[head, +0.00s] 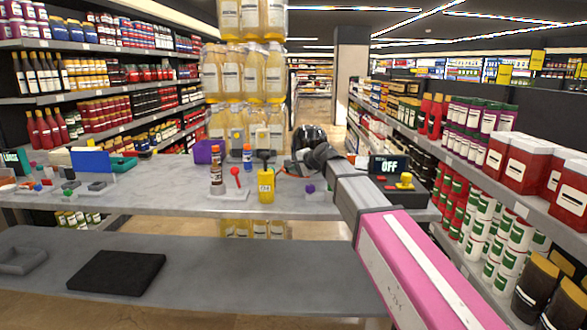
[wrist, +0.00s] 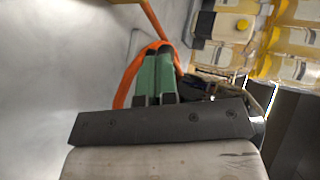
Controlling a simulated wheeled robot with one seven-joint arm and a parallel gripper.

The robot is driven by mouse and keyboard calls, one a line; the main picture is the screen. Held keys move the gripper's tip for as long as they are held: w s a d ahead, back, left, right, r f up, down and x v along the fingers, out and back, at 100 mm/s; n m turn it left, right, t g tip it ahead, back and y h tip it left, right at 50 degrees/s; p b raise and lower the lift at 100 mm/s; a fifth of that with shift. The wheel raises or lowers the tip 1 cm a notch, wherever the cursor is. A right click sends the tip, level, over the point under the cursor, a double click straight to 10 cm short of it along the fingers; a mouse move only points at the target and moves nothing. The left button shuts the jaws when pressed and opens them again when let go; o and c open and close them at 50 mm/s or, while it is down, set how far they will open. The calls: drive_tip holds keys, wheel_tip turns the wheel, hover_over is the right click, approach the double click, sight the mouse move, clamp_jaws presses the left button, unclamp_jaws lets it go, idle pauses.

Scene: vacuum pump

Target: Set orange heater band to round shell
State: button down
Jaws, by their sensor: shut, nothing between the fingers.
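My gripper (wrist: 157,62) shows its two green fingers together and empty in the wrist view. The orange heater band (wrist: 127,82) curves behind and to the left of the fingers, passing just beyond their tips. I cannot tell whether they touch it. In the head view my gripper (head: 305,161) is low over the table, and a bit of the orange band (head: 288,174) shows at its left. A dark glossy rounded body (head: 309,134), probably the round shell, stands just behind my gripper. Its lower part is hidden by the gripper and wrist.
On the grey table (head: 150,198), a yellow bottle (head: 266,185), a brown bottle (head: 216,165) and a red knob-topped piece (head: 237,178) stand left of my gripper. Tall stacked bottles (head: 240,75) rise behind.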

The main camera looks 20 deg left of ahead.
drive_tip(key=shift+w+d, duration=0.45)
drive_tip(key=v, duration=1)
drive_tip(key=shift+s+d+r, duration=0.2)
drive_tip(key=shift+d, duration=0.1)
